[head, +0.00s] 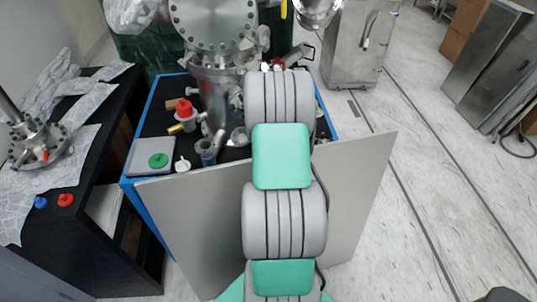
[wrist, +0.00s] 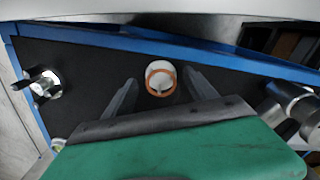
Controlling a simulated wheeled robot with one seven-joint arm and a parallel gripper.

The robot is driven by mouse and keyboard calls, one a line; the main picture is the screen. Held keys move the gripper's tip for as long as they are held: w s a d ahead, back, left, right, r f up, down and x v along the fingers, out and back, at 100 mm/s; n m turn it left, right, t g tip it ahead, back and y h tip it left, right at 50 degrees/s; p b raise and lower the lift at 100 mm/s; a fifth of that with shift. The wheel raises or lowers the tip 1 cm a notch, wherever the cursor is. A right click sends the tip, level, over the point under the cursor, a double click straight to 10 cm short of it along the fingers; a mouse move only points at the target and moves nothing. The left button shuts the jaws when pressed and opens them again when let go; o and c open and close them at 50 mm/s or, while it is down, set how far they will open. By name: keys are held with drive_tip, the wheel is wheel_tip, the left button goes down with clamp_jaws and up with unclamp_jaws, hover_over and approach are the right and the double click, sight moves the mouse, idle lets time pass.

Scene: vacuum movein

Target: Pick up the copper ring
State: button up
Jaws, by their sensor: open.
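The copper ring (wrist: 151,71) shows in the wrist view as a thin orange hoop. It is over a small round white piece (wrist: 154,90) on the black table top (wrist: 90,62). My gripper (wrist: 160,77) is open, with one dark finger on each side of the ring in the picture. I see no finger touching it, and the height gap cannot be told. In the head view my arm covers this area, and I cannot make out the ring or my gripper.
In the head view, the blue-edged table (head: 137,148) holds a steel vacuum chamber (head: 216,85), a red-capped item (head: 184,108) and a grey plate with a green disc (head: 151,157). A grey panel (head: 205,215) leans at its front. Metal fittings (wrist: 290,103) stand at right in the wrist view.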

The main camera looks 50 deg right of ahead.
drive_tip(key=shift+c, duration=0.5)
drive_tip(key=c, duration=1.1)
